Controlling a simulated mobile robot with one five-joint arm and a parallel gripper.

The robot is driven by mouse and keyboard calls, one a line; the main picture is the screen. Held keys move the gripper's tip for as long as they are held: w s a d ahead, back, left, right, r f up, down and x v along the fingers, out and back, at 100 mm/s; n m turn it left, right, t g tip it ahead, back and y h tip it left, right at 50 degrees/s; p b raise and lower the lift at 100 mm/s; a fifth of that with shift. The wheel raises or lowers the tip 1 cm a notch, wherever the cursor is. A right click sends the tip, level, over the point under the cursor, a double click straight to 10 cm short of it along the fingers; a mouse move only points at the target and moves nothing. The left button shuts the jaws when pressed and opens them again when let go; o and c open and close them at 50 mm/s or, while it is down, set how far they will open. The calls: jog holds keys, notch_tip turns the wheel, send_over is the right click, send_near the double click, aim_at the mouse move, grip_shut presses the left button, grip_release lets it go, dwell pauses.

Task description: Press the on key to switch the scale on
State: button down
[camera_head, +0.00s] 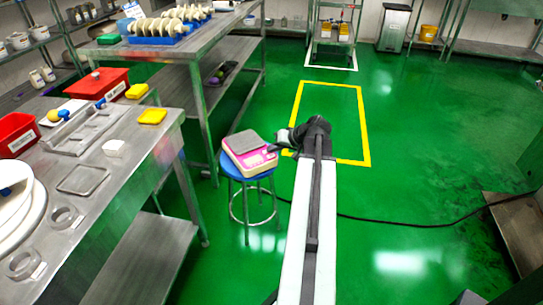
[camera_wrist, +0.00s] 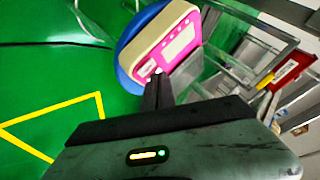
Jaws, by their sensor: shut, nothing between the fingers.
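The scale (camera_head: 247,158) is pink and cream with a grey weighing plate (camera_head: 244,141). It sits on a blue round stool (camera_head: 229,170) left of my arm. In the wrist view the scale (camera_wrist: 160,41) fills the top middle, its pink panel towards my fingers. The on key is too small to make out. My gripper (camera_head: 274,148) is at the right side of the scale in the head view. In the wrist view my gripper (camera_wrist: 159,78) is shut and empty, its tips close to the lower edge of the pink panel. Contact cannot be told.
A steel table (camera_head: 150,165) with red bins (camera_head: 98,83) stands at the left. A second table (camera_head: 205,45) is behind the stool. A black cable (camera_head: 410,222) runs over the green floor. The floor inside the yellow marking (camera_head: 363,125) is clear.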

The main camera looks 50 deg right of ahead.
jog(key=shift+f, duration=0.1)
dwell(0.5)
jog(key=shift+f+b, duration=0.35)
jog(key=shift+b, duration=0.1)
jog(key=shift+f, duration=0.1)
jog(key=shift+r+p, duration=0.5)
jog(key=shift+r, duration=0.1)
notch_tip(320, 180, up, 6)
jog(key=p, duration=0.6)
